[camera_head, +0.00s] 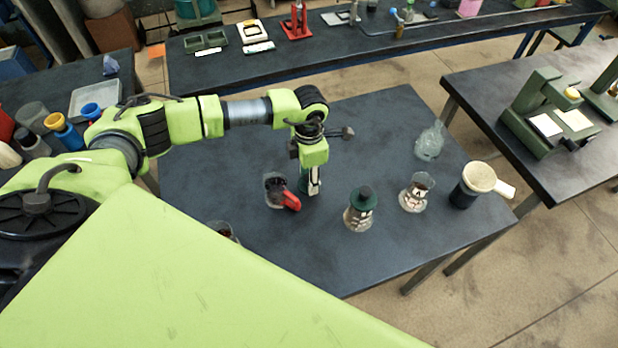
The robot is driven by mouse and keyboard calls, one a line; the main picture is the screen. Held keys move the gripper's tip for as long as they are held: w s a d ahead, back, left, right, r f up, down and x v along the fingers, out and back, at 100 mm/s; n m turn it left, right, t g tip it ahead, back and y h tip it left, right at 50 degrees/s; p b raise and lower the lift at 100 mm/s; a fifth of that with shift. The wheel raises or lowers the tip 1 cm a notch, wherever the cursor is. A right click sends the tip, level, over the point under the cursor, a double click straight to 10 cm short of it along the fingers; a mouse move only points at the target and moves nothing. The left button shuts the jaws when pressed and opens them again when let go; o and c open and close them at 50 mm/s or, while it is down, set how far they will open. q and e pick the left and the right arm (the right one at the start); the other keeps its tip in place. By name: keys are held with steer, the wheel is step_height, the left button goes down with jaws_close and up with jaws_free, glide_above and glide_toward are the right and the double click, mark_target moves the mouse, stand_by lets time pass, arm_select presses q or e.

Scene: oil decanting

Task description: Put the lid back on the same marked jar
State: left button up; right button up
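A glass jar (358,218) with a pale marked label stands on the dark table, with a dark green knobbed lid (363,197) on top. A second glass jar (416,193) with a pale marked label stands to its right, with no green lid visible on it. My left gripper (314,190) points down over the table, left of the lidded jar. A dark green thing (303,182) shows partly behind its fingers; I cannot tell whether it is a lid or whether it is gripped. My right gripper is out of view.
A dark cup with a red handle (289,200) stands just left of my gripper. A clear glass vessel (430,142) and a dark mug-like vessel with a beige top (472,186) stand at the right. Another vessel (222,230) is partly hidden by my body. The table's front middle is clear.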

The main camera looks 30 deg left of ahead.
arm_select(q)
steer(key=shift+f, duration=0.1)
steer(key=c, duration=0.9)
steer(key=shift+w+r+b, duration=0.1)
steer(key=shift+r+b, duration=0.35)
steer(key=shift+r, duration=0.4)
steer(key=s+d+r+b, duration=0.2)
steer(key=s+d+r, duration=0.1)
steer(key=s+d+r+b, duration=0.2)
steer(key=s+r, duration=0.2)
steer(key=s+d+r+b, duration=0.3)
steer(key=s+r, duration=0.1)
steer(key=shift+s+d+r, duration=0.1)
steer(key=shift+d+r, duration=0.1)
steer(key=shift+d, duration=0.1)
